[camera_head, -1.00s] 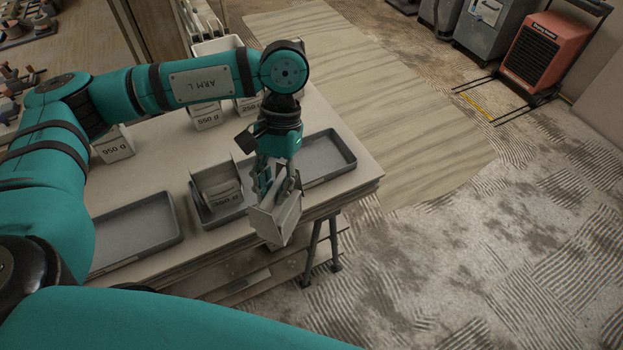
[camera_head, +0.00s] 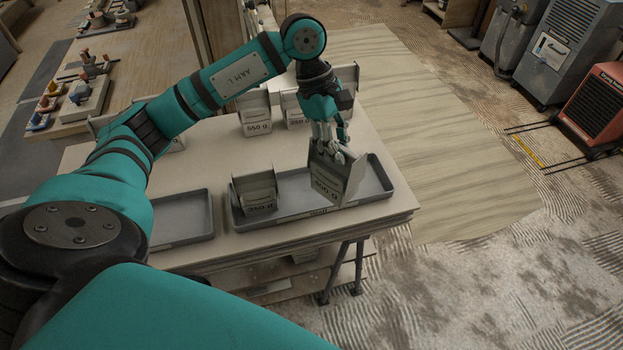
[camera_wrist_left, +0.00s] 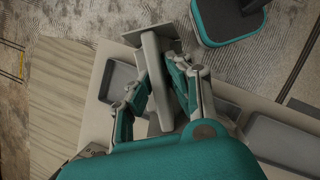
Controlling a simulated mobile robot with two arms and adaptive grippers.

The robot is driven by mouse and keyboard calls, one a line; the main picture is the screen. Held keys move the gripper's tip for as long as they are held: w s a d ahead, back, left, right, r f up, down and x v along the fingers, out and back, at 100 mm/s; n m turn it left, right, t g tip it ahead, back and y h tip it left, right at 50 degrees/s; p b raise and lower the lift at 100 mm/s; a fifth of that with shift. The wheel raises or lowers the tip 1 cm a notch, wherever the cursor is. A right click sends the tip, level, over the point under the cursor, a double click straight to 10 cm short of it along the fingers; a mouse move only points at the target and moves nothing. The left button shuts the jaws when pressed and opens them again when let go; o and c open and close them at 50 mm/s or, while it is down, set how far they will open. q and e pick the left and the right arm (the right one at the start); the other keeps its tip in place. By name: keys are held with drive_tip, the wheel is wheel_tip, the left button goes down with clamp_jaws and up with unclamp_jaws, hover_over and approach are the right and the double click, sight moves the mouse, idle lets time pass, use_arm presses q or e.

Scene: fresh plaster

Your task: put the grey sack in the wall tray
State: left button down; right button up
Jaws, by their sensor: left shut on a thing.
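My left gripper (camera_head: 329,150) is shut on a grey sack (camera_head: 337,182) with a printed weight label, gripping it near its top. The sack hangs tilted over the right part of a long grey tray (camera_head: 290,211); I cannot tell whether it touches the tray. Another grey sack (camera_head: 256,192) stands in the left part of that tray. The lettering on the tray's front is too small to read surely. In the left wrist view the held sack (camera_wrist_left: 152,52) sits between the fingers (camera_wrist_left: 155,82). My right gripper is not in view.
A second grey tray (camera_head: 182,238), empty where visible, lies to the left on the table (camera_head: 215,262). More labelled sacks (camera_head: 257,120) stand along the back of the table. The tray with the sacks is close to the table's front and right edges.

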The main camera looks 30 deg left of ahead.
use_arm(q)
drive_tip(key=w+a+r+n+t+y, duration=0.2)
drive_tip(key=w+a+r+n+t, duration=0.2)
drive_tip(key=a+n, duration=0.6)
wheel_tip(320, 180, down, 17)
drive_tip(key=n, duration=0.1)
drive_tip(key=shift+w+d+n+p, duration=0.3)
drive_tip(key=shift+d+n, duration=0.1)
drive_tip(key=shift+f, duration=0.1)
drive_tip(key=c, duration=1.7)
unclamp_jaws()
drive_tip(key=shift+f, duration=0.15)
drive_tip(key=o, duration=0.4)
drive_tip(key=shift+s, duration=0.1)
drive_tip(key=shift+o, duration=0.2)
